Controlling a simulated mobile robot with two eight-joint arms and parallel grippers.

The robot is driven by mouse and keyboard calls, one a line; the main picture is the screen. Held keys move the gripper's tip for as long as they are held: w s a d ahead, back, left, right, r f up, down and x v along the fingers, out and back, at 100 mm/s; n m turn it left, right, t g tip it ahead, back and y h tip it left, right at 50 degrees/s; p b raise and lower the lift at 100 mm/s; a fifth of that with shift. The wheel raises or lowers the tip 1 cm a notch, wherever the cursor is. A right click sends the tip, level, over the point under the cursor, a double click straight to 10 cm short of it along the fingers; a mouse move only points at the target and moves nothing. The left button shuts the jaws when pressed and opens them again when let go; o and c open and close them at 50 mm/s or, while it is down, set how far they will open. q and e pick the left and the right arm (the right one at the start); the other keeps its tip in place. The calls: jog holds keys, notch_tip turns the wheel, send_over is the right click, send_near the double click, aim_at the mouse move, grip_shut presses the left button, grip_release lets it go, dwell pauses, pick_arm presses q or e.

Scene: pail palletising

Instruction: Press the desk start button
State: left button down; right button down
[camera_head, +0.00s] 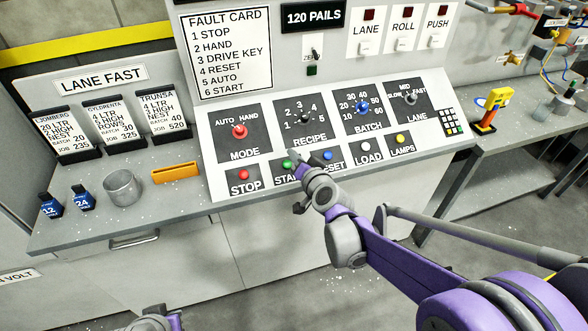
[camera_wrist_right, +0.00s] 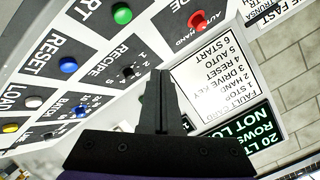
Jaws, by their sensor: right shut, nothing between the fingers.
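The green start button (camera_head: 287,163) sits in the lower row of the desk panel, between the red STOP button (camera_head: 244,175) and the blue RESET button (camera_head: 327,155). The START label is partly hidden by my right gripper. My right gripper (camera_head: 295,157) is close by the green button, just right of it in the head view; I cannot tell if they touch. In the right wrist view the fingers (camera_wrist_right: 160,78) are shut and empty, and the green button (camera_wrist_right: 121,14) shows apart from them at the top. Part of my left gripper (camera_head: 155,320) shows at the bottom edge, its fingers unclear.
The red MODE knob (camera_head: 239,131) and black RECIPE knob (camera_head: 305,118) stand above the button row. The white LOAD button (camera_head: 366,146) is farther right. A metal cup (camera_head: 122,187) and orange tray (camera_head: 176,173) stand on the desk's left side.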

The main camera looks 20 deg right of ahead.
aim_at(287, 164)
pick_arm(q)
jog(key=shift+w, duration=0.15)
pick_arm(e)
jog(key=shift+w+f, duration=0.1)
jog(key=shift+w, duration=0.1)
pick_arm(q)
jog(key=shift+f, duration=0.15)
